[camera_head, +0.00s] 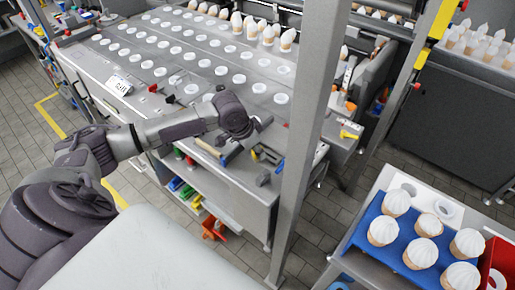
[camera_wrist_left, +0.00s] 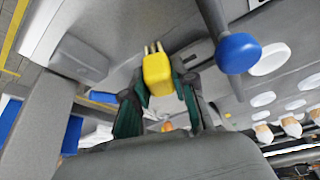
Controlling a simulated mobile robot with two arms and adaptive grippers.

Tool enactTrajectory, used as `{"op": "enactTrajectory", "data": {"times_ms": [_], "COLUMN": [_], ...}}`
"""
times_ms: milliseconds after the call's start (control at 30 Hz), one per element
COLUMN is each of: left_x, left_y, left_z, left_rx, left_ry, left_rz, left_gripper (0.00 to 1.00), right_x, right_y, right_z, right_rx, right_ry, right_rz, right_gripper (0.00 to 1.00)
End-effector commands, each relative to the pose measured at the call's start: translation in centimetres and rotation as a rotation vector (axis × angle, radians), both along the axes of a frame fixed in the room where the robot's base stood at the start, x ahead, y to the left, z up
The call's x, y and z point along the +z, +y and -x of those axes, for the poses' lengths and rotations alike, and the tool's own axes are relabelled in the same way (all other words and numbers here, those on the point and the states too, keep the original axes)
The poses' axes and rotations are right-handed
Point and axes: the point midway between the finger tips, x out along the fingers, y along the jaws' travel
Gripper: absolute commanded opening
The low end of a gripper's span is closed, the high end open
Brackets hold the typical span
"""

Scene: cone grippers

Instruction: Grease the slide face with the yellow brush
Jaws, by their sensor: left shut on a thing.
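My left gripper (camera_wrist_left: 160,84) is shut on the yellow brush (camera_wrist_left: 157,68). The brush shows as a yellow block with pale tips at its end, between the two dark green fingers in the left wrist view. In the head view my left arm reaches in from the left, and its wrist hangs over the near right part of the grey bench (camera_head: 243,186). The brush is hard to make out there. I cannot tell which surface is the slide face. My right gripper is not in view.
A wooden-handled tool (camera_head: 208,147) lies on the bench near my wrist. A grey post (camera_head: 297,140) stands to the right. A blue tray (camera_head: 372,222) of white-topped cones is at the lower right. In the left wrist view a blue knob (camera_wrist_left: 238,53) is close to the brush.

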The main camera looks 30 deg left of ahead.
Motion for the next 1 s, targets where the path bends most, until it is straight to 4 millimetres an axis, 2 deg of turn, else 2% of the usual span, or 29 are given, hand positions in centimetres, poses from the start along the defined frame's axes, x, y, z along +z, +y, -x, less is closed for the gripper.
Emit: {"op": "enactTrajectory", "data": {"times_ms": [433, 700, 1000], "left_x": [-0.6, -0.2, -0.4], "left_y": [-0.2, -2.5, -3.7], "left_z": [0.0, 0.2, 0.3], "left_rx": [-0.001, -0.001, 0.0], "left_ry": [0.0, 0.001, 0.0], "left_rz": [0.0, 0.002, 0.001], "left_gripper": [0.0, 0.0, 0.0], "right_x": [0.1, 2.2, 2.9], "right_y": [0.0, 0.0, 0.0], "right_z": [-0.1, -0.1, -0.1], "right_rx": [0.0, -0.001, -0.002], "right_ry": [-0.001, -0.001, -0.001], "right_rz": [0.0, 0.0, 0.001], "right_gripper": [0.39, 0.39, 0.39]}}
